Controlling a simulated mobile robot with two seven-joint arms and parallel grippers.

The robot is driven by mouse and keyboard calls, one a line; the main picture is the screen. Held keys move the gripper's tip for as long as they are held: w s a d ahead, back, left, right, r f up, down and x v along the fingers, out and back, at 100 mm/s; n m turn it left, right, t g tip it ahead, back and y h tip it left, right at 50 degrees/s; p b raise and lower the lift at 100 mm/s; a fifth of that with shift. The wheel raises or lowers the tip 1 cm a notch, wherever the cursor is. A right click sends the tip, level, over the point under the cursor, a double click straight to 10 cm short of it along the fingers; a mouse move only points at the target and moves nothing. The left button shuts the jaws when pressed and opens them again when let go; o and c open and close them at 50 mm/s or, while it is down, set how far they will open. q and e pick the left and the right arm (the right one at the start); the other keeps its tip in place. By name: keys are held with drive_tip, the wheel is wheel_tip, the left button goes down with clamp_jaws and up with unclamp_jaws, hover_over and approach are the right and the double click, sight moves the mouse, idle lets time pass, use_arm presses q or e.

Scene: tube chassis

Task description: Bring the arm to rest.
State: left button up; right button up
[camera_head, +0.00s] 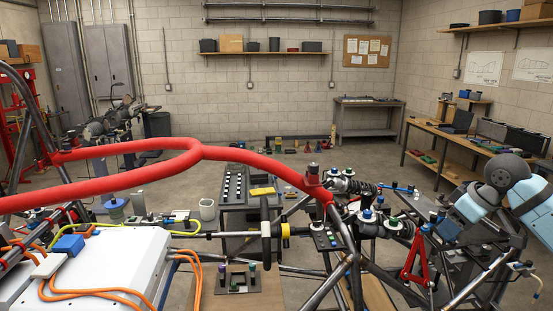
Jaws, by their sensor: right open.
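My right arm, light blue and dark grey, comes in at the right edge and bends down toward the tube chassis. My right gripper (442,229) is at its lower end, small and dark, above the right side of the chassis near a red bracket (415,257). Its jaws are open, and I see nothing held between them. Whether it touches the parts around it is hard to tell. My left gripper is not in view. The chassis has a thick red padded tube (140,172) across the left and middle, with dark metal tubes below.
A white box (100,262) with orange cables fills the lower left. A steering wheel (266,237) and a small dark tray (240,188) are in the middle. A workbench (440,140) runs along the right wall. The floor behind the chassis has free room.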

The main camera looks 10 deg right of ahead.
drive_tip(key=a+f+t+y, duration=0.1)
drive_tip(key=a+f, duration=0.5)
drive_tip(key=f, duration=0.6)
drive_tip(key=a+f+t, duration=0.1)
drive_tip(key=a+f, duration=0.4)
drive_tip(key=f, duration=0.8)
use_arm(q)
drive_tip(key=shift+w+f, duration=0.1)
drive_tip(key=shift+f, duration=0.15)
use_arm(e)
drive_tip(key=s+a+f+t, duration=0.2)
drive_tip(key=s+a+f, duration=0.5)
drive_tip(key=s+a, duration=0.2)
drive_tip(key=s+a+f+m+t, duration=0.1)
drive_tip(key=s+a+f+t, duration=0.1)
drive_tip(key=s+a+f, duration=0.6)
drive_tip(key=s+a, duration=0.2)
drive_tip(key=s, duration=0.2)
drive_tip(key=shift+a+f+t, duration=0.25)
drive_tip(key=shift+t, duration=0.05)
drive_tip(key=shift+s, duration=0.1)
